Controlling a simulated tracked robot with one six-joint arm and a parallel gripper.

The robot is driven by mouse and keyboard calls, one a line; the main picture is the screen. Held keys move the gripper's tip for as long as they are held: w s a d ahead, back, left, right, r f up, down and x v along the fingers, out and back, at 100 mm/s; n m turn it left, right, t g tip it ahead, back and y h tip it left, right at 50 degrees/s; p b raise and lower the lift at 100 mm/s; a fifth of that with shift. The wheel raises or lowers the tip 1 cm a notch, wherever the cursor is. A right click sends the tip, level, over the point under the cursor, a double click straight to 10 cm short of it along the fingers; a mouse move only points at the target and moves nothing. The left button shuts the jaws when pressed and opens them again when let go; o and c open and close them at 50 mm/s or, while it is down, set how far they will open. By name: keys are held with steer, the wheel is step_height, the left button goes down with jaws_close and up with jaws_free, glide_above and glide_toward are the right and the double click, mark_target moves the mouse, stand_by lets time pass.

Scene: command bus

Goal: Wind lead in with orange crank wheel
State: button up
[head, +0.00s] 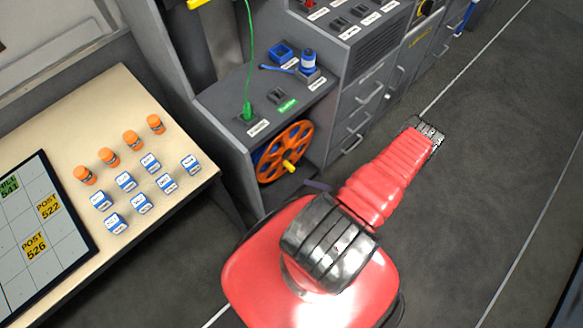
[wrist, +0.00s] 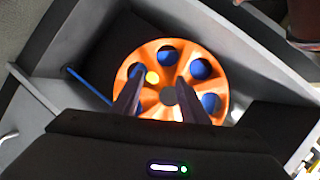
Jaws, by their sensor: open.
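The orange crank wheel (head: 285,152) stands in an open bay under the grey console, with round holes and blue showing behind it. Its yellow handle knob (head: 289,167) sticks out at the lower part in the head view. In the wrist view the wheel (wrist: 172,62) is straight ahead, with the yellow knob (wrist: 152,77) left of the hub. My gripper (wrist: 160,88) is open, its two dark fingers in front of the wheel with the knob near the left finger. I cannot tell whether they touch. In the head view my red arm hides most of the gripper. A blue lead (wrist: 88,84) runs left of the wheel.
A green cable (head: 249,60) drops to a plug on the console shelf (head: 215,97). The floor (head: 470,185) at right is clear.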

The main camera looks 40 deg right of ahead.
mark_target(294, 169)
steer(key=shift+w+d+r+n+t+h, duration=0.1)
steer(key=shift+w+d+n+t+h, duration=0.15)
steer(key=shift+d+n, duration=0.65)
steer(key=shift+w+d+n+t+h, duration=0.2)
steer(key=shift+d+n, duration=0.4)
steer(key=shift+n, duration=0.5)
steer(key=shift+w, duration=0.1)
steer(key=shift+x, duration=6.8)
steer(key=shift+c, duration=0.6)
jaws_close()
